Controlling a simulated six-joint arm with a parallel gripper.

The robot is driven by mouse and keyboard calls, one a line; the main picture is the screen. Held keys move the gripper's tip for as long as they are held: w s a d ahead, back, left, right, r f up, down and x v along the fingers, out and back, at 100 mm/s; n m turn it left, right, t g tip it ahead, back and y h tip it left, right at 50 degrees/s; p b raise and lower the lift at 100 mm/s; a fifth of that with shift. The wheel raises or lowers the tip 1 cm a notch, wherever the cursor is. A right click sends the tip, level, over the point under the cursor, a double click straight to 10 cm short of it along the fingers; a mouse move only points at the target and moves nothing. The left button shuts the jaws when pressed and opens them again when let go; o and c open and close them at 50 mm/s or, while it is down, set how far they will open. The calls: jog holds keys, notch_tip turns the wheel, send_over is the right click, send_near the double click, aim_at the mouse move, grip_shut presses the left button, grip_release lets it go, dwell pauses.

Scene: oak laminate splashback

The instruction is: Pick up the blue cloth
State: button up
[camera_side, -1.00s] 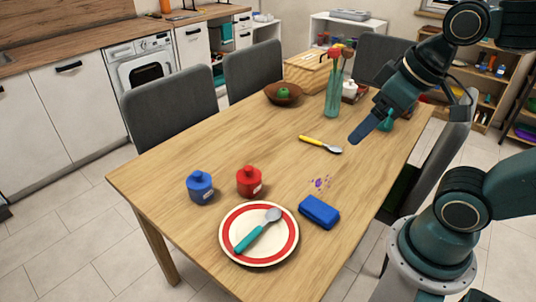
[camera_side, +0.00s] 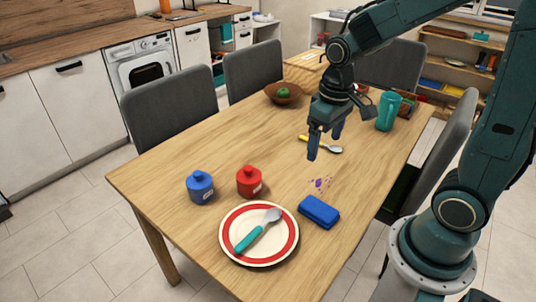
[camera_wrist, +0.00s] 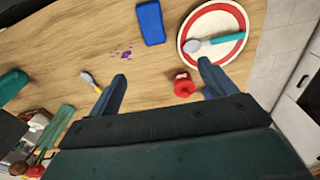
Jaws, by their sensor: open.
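The blue cloth (camera_side: 319,212) is a folded block lying flat on the table, just right of the plate. It also shows at the top of the wrist view (camera_wrist: 150,22). My gripper (camera_side: 324,144) is open and empty above the table, pointing down, farther back than the cloth and near the yellow-handled spoon. In the wrist view the two blue fingers of my gripper (camera_wrist: 160,88) are spread wide, and the cloth lies beyond them, apart from them.
A purple stain (camera_side: 319,183) lies just behind the cloth. A red-rimmed plate (camera_side: 228,244) holds a teal-handled spoon (camera_side: 250,236). A red jar (camera_side: 249,183) and a blue jar (camera_side: 200,188) stand at left. The yellow-handled spoon (camera_side: 332,149) and a teal cup (camera_side: 387,112) are farther back.

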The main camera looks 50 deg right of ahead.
notch_tip(320, 180, down, 10)
jog(key=w+d+g, duration=0.2)
jog(key=shift+d+g, duration=0.25)
jog(key=shift+g, duration=0.05)
send_over(319, 208)
jog(key=w, duration=0.1)
jog(key=shift+w+d+f, duration=0.1)
jog(key=shift+f, duration=2)
jog(key=shift+d+f, duration=0.1)
jog(key=shift+f, duration=1.95)
jog(key=shift+s+a+f, duration=0.1)
jog(key=shift+s+f, duration=0.05)
jog(key=shift+f, duration=0.7)
jog(key=shift+s+d+f, duration=0.1)
jog(key=shift+s+f, duration=0.1)
jog(key=shift+f, duration=0.65)
jog(key=shift+s+a+f, duration=0.1)
jog(key=shift+s+f, duration=0.05)
jog(key=shift+f, duration=0.7)
jog(key=c, duration=1.1)
